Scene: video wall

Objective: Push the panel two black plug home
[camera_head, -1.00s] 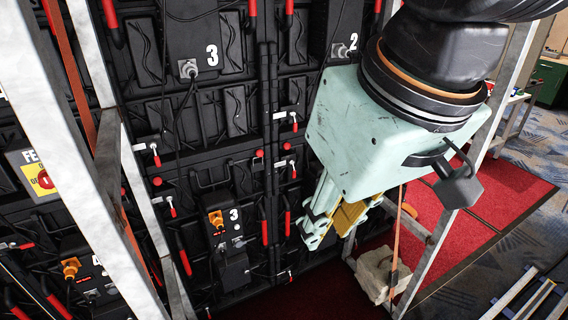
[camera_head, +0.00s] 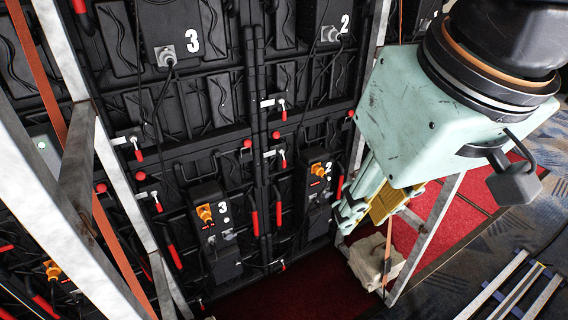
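Panel two carries an upper black box (camera_head: 318,14) marked 2, with a grey connector (camera_head: 329,34) and a black cable. Its lower box (camera_head: 313,205), also marked 2, has an orange plug (camera_head: 318,169) near the top. I cannot pick out a black plug for certain; the lower part of this box is dark and small. My gripper (camera_head: 345,222) points down and left, just right of the lower box in the picture. Its pale green and yellow fingers show from the side, and the gap between them is unclear. I see nothing held in it.
Panel three's lower box (camera_head: 212,240) stands left of panel two. Red-handled latches (camera_head: 282,157) stick out from the wall. A metal frame post (camera_head: 75,215) crosses the left foreground. A sandbag (camera_head: 372,262) lies by the right post, beside red carpet (camera_head: 440,222).

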